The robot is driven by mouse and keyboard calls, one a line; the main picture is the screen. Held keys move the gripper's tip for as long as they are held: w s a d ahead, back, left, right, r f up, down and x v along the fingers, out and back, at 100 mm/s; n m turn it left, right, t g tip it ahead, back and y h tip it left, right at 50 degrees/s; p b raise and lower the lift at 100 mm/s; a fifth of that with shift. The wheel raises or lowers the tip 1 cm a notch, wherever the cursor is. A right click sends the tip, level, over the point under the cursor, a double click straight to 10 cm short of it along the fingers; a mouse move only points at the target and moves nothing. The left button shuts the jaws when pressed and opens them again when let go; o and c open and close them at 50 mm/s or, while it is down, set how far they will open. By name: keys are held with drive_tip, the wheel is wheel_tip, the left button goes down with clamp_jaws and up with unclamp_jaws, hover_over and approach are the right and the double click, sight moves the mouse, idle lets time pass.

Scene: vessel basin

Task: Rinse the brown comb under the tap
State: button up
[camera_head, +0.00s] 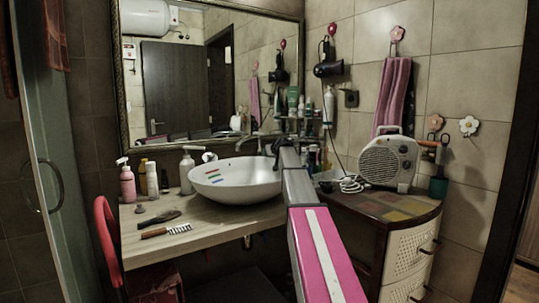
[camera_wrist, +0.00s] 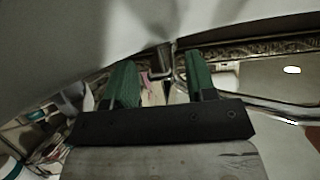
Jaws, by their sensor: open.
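The brown comb (camera_head: 154,233), with a brown handle and pale teeth, lies on the wooden counter left of the basin. The white oval basin (camera_head: 235,190) stands on the counter. The tap (camera_head: 262,139) is at the basin's back right, partly hidden by my arm. My arm reaches over the counter right of the basin, far from the comb; my gripper cannot be made out in the head view. In the wrist view my gripper (camera_wrist: 162,84) has its two green fingers apart with nothing held between them. A large pale surface, perhaps the basin, fills the upper part there.
A dark brush-like item (camera_head: 158,218) lies just behind the comb. A pink bottle (camera_head: 127,184) and other bottles stand at the counter's back left. A red chair (camera_head: 106,240) is at the left edge. A fan heater (camera_head: 388,162) stands on the right cabinet (camera_head: 408,262).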

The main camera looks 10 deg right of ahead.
clamp_jaws()
drive_tip(key=shift+w+r, duration=0.15)
drive_tip(key=shift+r, duration=0.35)
unclamp_jaws()
drive_tip(key=v, duration=1.1)
drive_tip(key=shift+a, duration=0.1)
